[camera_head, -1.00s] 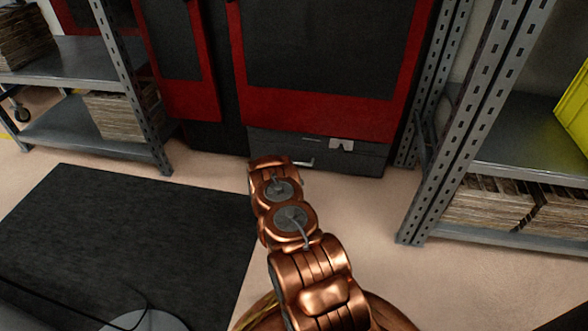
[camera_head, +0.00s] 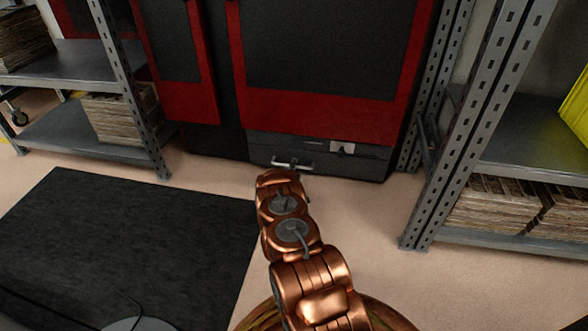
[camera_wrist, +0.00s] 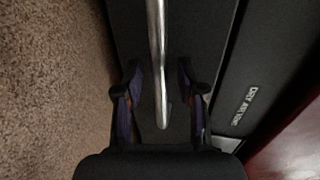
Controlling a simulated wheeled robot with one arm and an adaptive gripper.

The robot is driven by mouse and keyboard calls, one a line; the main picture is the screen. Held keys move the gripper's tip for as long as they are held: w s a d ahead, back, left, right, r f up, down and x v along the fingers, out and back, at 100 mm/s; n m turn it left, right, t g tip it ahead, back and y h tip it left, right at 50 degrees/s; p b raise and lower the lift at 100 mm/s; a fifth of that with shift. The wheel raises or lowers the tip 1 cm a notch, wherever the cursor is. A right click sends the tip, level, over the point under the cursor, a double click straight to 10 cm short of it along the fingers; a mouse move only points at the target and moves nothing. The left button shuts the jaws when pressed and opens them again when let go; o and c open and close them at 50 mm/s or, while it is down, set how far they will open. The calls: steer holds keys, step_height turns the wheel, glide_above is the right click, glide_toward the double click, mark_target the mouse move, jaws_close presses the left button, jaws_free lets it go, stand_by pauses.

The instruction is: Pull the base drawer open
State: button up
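The base drawer (camera_head: 340,162) is a dark grey panel low on the red and black machine, just above the floor. Its front looks flush in the head view. Its silver bar handle (camera_head: 292,164) shows just beyond the end of my copper arm. In the wrist view the handle (camera_wrist: 157,60) runs down the middle of the picture. My gripper (camera_wrist: 160,95) is open, with one dark finger on each side of the handle's lower end. Gaps show between the handle and both fingers. My fingers are hidden in the head view.
A metal shelf (camera_head: 428,190) with stacked boards stands close on the right, and another shelf (camera_head: 125,80) on the left. A black mat (camera_head: 130,235) lies on the floor at the left. Bare floor (camera_head: 370,225) is free in front of the drawer.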

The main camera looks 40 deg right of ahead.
steer(key=shift+d, duration=0.15)
jaws_close()
stand_by(0.4)
